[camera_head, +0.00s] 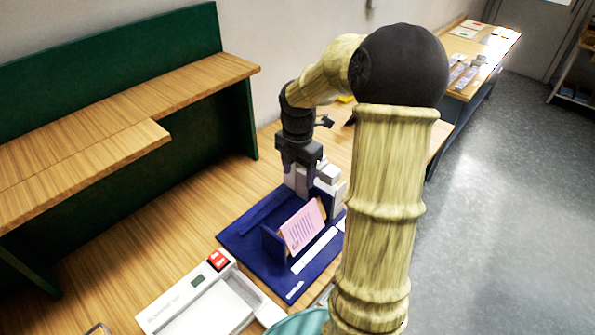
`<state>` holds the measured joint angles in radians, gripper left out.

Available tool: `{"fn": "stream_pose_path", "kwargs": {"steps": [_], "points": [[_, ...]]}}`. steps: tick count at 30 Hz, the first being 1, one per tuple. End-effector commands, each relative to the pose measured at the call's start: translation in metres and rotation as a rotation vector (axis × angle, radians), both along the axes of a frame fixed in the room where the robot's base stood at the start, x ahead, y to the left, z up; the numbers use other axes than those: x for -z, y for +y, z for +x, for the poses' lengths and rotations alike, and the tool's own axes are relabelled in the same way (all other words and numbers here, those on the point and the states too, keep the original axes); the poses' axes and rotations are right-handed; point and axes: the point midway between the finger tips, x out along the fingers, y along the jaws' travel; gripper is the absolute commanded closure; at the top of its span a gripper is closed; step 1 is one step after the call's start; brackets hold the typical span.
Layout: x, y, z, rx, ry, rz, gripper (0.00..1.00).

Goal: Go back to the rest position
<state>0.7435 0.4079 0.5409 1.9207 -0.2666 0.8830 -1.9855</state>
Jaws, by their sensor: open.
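My gripper (316,185) hangs from my bent arm at the middle of the head view, pointing down. Its pale fingers are apart, low over the back right of a dark blue mat (246,240). I see nothing held between them, though the view there is partly blocked. I cannot tell whether the fingers touch the stand.
A white device with a red part (219,260) sits at the front left of the wooden table (110,240). A raised wooden shelf with green panels (232,118) stands behind it. My arm hides the table's right part. Another table (458,88) stands far right; the grey floor (500,220) is clear.

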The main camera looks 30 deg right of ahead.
Motion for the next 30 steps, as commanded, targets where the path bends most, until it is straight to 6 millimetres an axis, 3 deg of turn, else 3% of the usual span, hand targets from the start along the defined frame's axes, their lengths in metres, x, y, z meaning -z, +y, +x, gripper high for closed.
{"fn": "stream_pose_path", "kwargs": {"steps": [20, 26, 30], "points": [[0.001, 0.002, 0.0, 0.012, -0.001, -0.002, 0.41], [0.004, 0.024, -0.009, 0.181, -0.012, -0.012, 0.41], [0.008, 0.048, -0.023, 0.413, -0.034, -0.018, 0.41]]}}
